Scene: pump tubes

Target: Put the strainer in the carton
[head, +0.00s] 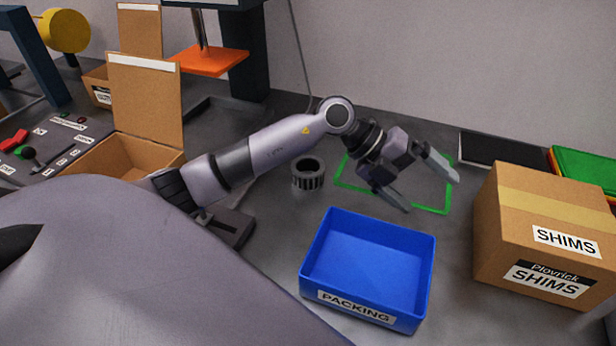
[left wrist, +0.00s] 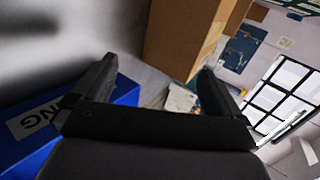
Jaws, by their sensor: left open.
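A small dark ribbed cylinder with a round hole in its top, which looks like the strainer (head: 308,180), stands upright on the grey table in the head view, left of the green outline. An open brown carton (head: 146,105) with its flap raised stands at the left, its lower part partly hidden by my left arm and a large grey shape. My left gripper (head: 430,190) is open and empty over the green outline, right of the strainer and apart from it. The left wrist view shows its spread fingers (left wrist: 155,70) with nothing between them. My right gripper is not in view.
A blue PACKING bin (head: 318,280) stands in front of the green outline (head: 395,203). A closed SHIMS box (head: 545,215) stands at the right. A dark flat panel (head: 505,150) and a green tray (head: 585,168) lie behind it. A control panel (head: 60,140) is at far left.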

